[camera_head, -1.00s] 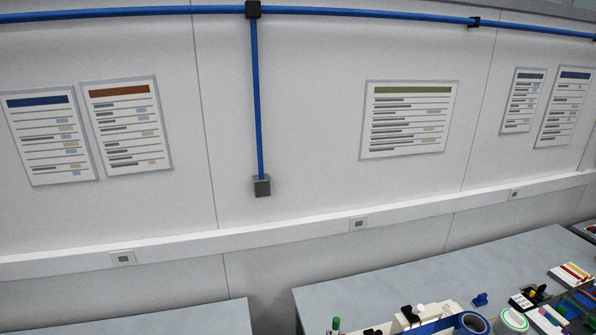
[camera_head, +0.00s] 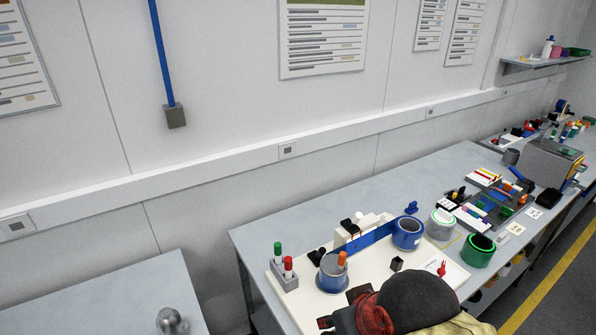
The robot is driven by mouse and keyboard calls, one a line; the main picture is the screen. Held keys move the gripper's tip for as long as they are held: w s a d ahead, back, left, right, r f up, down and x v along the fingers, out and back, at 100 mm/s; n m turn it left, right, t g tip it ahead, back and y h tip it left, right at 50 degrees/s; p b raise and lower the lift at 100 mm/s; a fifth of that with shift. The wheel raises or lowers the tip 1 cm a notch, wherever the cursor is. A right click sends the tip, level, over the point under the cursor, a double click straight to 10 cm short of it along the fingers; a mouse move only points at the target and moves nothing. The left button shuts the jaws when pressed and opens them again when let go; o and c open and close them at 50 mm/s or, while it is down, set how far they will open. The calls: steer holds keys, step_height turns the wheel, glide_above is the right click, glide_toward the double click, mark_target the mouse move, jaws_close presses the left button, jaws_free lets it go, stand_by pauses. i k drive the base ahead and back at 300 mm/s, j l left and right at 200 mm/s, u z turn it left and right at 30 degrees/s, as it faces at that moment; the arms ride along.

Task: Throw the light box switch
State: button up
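A flat white panel (camera_head: 373,277) lies on the long grey bench. It looks like the light box, though I cannot be sure. A small red upright piece (camera_head: 441,269) stands near its right side, and a white block with a black top (camera_head: 352,226) is at its back edge. I cannot tell whether either of these is the switch, nor which way a switch is set. My gripper does not show in this view.
A dark rounded object with red and beige parts (camera_head: 408,297) covers the panel's front. Blue tape (camera_head: 407,232), a green roll (camera_head: 478,250) and a marker rack (camera_head: 285,276) crowd the bench (camera_head: 262,232). A gap separates it from the left table (camera_head: 110,293).

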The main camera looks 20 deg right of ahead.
mark_target(359, 216)
steer(key=k+j+z, duration=0.2)
steer(key=j+z, duration=0.15)
steer(key=k+j+z, duration=0.35)
steer(key=j, duration=0.15)
steer(key=k+j+z, duration=0.2)
steer(key=j+z, duration=0.15)
